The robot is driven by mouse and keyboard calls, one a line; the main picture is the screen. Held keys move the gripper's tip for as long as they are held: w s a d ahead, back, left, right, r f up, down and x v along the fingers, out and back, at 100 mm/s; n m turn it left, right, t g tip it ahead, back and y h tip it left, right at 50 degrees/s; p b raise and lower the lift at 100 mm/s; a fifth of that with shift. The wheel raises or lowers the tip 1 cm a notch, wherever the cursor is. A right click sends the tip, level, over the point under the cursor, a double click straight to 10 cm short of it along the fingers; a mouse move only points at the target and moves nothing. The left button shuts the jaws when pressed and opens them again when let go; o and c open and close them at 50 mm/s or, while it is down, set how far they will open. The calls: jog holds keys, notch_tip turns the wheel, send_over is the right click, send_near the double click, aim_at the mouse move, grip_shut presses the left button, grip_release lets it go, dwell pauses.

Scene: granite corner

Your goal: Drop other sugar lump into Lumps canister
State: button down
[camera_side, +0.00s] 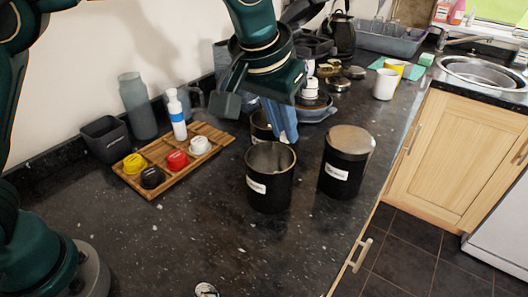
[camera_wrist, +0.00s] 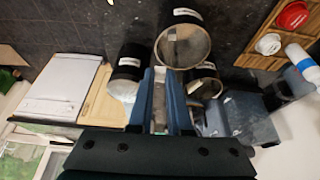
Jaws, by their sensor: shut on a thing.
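My gripper (camera_side: 290,140) points down with its blue fingers close together, just behind and above the rim of an open black canister (camera_side: 269,190). In the wrist view my gripper (camera_wrist: 161,72) is shut, and the open canister (camera_wrist: 183,43) lies just beyond its fingertips. A second open canister (camera_side: 261,124) stands behind the fingers, partly hidden. A third canister (camera_side: 345,165), with a lid on, stands to the right. The white labels are too small to read.
A wooden tray (camera_side: 205,155) with yellow, black, red and white small items and a white-blue bottle (camera_side: 177,115) is at left. A dark cup (camera_side: 104,140) and grey tumbler (camera_side: 138,107) stand behind it. Pans and a kettle (camera_side: 342,35) are behind. The front counter is mostly clear.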

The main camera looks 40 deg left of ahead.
aim_at(276, 147)
jog(key=shift+n, duration=0.3)
jog(key=shift+w+a+f, duration=0.15)
jog(key=shift+a+f, duration=0.15)
jog(key=shift+f, duration=0.6)
jog(key=shift+w+a+f, duration=0.15)
jog(key=shift+a+f, duration=0.15)
jog(key=shift+f, duration=0.65)
jog(key=shift+w+a+f, duration=0.15)
jog(key=shift+a+f, duration=0.15)
jog(key=shift+f, duration=0.6)
jog(key=c, duration=0.8)
grip_release()
jog(key=shift+o, duration=0.2)
jog(key=v, duration=0.5)
jog(key=shift+d+r, duration=0.1)
